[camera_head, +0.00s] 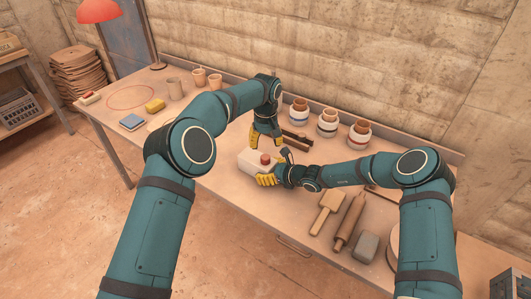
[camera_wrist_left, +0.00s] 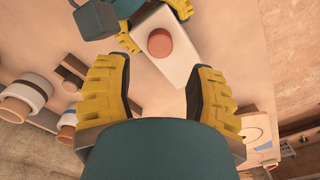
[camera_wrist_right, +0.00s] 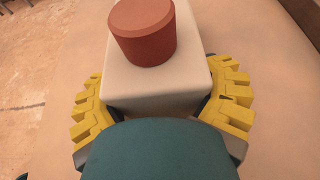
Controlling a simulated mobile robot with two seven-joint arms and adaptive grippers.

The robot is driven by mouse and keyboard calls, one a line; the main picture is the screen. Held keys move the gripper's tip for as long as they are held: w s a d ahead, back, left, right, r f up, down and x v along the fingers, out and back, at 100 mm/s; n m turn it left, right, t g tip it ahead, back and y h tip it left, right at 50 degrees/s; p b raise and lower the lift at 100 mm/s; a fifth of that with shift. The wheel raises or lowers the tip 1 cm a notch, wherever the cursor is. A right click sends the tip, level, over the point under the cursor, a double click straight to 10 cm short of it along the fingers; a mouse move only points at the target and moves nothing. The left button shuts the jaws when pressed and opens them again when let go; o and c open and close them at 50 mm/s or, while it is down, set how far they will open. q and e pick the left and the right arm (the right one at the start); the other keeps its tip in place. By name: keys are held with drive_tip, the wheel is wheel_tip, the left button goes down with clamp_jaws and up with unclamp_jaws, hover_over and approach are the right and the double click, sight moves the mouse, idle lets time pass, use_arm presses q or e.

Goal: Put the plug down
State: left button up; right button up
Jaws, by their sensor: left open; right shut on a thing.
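The plug (camera_head: 265,158) is a short reddish-brown cylinder sitting upright in the top of a white block (camera_head: 247,161) on the bench. The plug (camera_wrist_right: 142,32) and block (camera_wrist_right: 158,90) fill the top of the right wrist view. My right gripper (camera_head: 266,180) is shut on the white block, one yellow finger on each side, below the plug. My left gripper (camera_head: 265,140) is open and empty, just behind the block. In the left wrist view the plug (camera_wrist_left: 160,43) lies beyond the open fingers (camera_wrist_left: 155,85). The block's underside is hidden.
Several banded jars (camera_head: 328,122) stand along the back wall. A wooden mallet (camera_head: 327,212), a rolling pin (camera_head: 348,222) and a grey block (camera_head: 366,246) lie at the right. Cups (camera_head: 199,78), a yellow sponge (camera_head: 155,105) and a blue block (camera_head: 132,122) are at the left.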

sight(265, 157)
use_arm(q)
wheel_tip(265, 157, up, 5)
drive_tip(key=shift+f, duration=0.1)
idle(0.4)
use_arm(e)
drive_tip(key=o, duration=1.3)
drive_tip(key=shift+c, duration=0.2)
